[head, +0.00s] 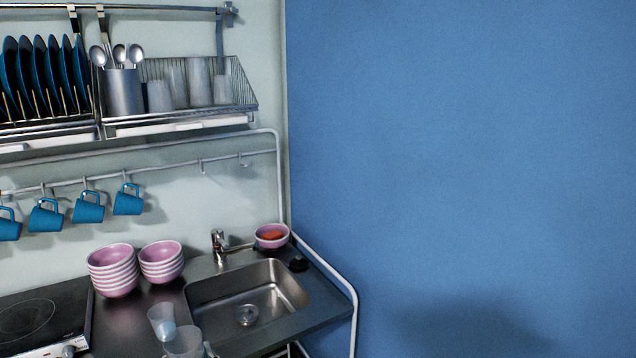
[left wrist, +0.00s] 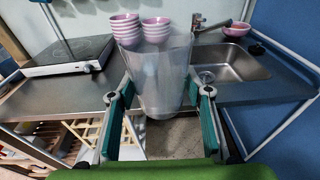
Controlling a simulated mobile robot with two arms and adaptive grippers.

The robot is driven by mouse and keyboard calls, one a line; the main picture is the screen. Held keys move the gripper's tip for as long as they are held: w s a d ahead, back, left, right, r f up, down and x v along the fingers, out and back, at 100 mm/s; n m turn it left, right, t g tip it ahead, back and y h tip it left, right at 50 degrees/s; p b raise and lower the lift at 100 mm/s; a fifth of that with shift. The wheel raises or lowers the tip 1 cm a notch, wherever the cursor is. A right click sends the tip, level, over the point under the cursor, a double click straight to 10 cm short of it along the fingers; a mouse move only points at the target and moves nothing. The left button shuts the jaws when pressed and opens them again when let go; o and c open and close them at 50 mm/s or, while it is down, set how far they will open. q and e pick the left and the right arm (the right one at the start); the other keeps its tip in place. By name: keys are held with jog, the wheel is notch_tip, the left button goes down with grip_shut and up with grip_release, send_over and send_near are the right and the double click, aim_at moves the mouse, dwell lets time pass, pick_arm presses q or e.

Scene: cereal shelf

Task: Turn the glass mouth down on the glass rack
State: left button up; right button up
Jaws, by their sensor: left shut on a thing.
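My left gripper (left wrist: 164,92) is shut on a clear glass (left wrist: 160,70), with one finger on each side of it. The glass looks upright, its wider end up. In the head view the held glass (head: 184,343) is at the bottom edge, by the sink's left front corner, with only a bit of the gripper showing beside it. A second clear glass (head: 161,320) is just behind it, left of the sink. The wall-mounted glass rack (head: 245,92) is at upper left and holds several glasses (head: 197,80). My right gripper is out of view.
Two stacks of pink bowls (head: 113,270) stand on the counter behind the glasses. The sink (head: 250,295) and tap (head: 219,245) are to the right. Blue mugs (head: 88,208) hang below the rack. A cutlery holder (head: 124,92) and blue plates (head: 45,75) stand left of the rack's glasses.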

pick_arm(q)
jog(key=s+d+m+p, duration=0.3)
jog(key=s+m+p, duration=0.1)
jog(key=s+p, duration=0.1)
jog(key=s+d+m+p, duration=0.3)
jog(key=s+m+p, duration=0.2)
jog(key=s, duration=0.3)
jog(key=shift+s+r+p, duration=0.2)
jog(key=shift+r+p, duration=0.1)
jog(key=shift+p, duration=0.15)
dwell(0.6)
jog(key=n+b, duration=0.2)
jog(key=n, duration=0.6)
jog(key=shift+n, duration=0.4)
